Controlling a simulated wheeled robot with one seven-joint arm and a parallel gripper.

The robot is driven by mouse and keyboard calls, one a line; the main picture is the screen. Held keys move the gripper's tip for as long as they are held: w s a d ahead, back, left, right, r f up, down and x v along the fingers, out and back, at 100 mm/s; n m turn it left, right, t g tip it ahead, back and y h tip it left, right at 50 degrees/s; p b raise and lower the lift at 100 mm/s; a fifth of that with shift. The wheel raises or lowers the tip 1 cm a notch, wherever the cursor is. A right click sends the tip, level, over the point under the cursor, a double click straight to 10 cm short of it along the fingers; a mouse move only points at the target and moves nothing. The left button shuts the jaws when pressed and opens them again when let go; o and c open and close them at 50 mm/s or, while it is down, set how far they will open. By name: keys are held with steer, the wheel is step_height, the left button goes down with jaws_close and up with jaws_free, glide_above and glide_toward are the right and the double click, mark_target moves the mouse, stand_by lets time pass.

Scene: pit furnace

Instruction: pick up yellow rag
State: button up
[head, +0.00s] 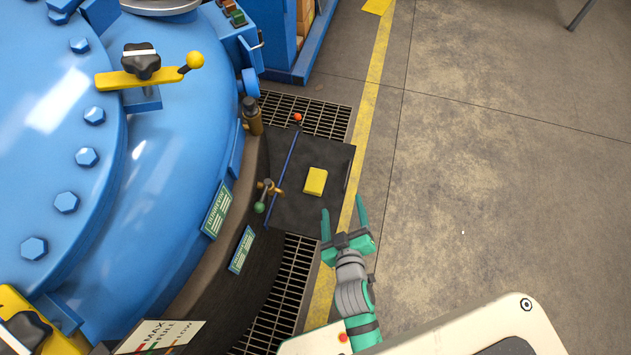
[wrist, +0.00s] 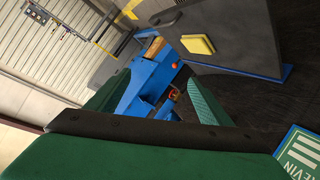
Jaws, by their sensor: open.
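The yellow rag (head: 315,181) looks like a small folded yellow block. It lies on a dark mat or plate (head: 335,160) beside the blue furnace in the head view. In the wrist view the rag (wrist: 198,44) shows at the upper right on a dark surface. My gripper (head: 343,214) is open and empty. Its fingers are a little below and to the right of the rag in the head view, apart from it. In the wrist view the fingers frame blue equipment, and the rag lies outside them to the upper right.
The large blue furnace (head: 150,190) fills the left side. A thin blue rod (head: 284,172) and a brass valve with a green knob (head: 260,207) stand left of the rag. Floor grates (head: 285,285) lie below. Open concrete floor (head: 490,150) is at right.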

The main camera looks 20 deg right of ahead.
steer(key=w+d+r+m+g+h, duration=0.2)
steer(key=w+d+m+g+h, duration=0.15)
steer(key=w+d, duration=0.8)
steer(key=m+g+y, duration=0.6)
steer(key=g+y, duration=0.1)
steer(key=g, duration=0.1)
glide_toward(315, 180)
steer(key=shift+h, duration=0.25)
steer(key=f, duration=0.5)
steer(key=w+f, duration=0.1)
steer(key=f, duration=0.2)
steer(key=shift+d+f, duration=0.1)
steer(key=shift+d, duration=0.1)
steer(key=c, duration=1.2)
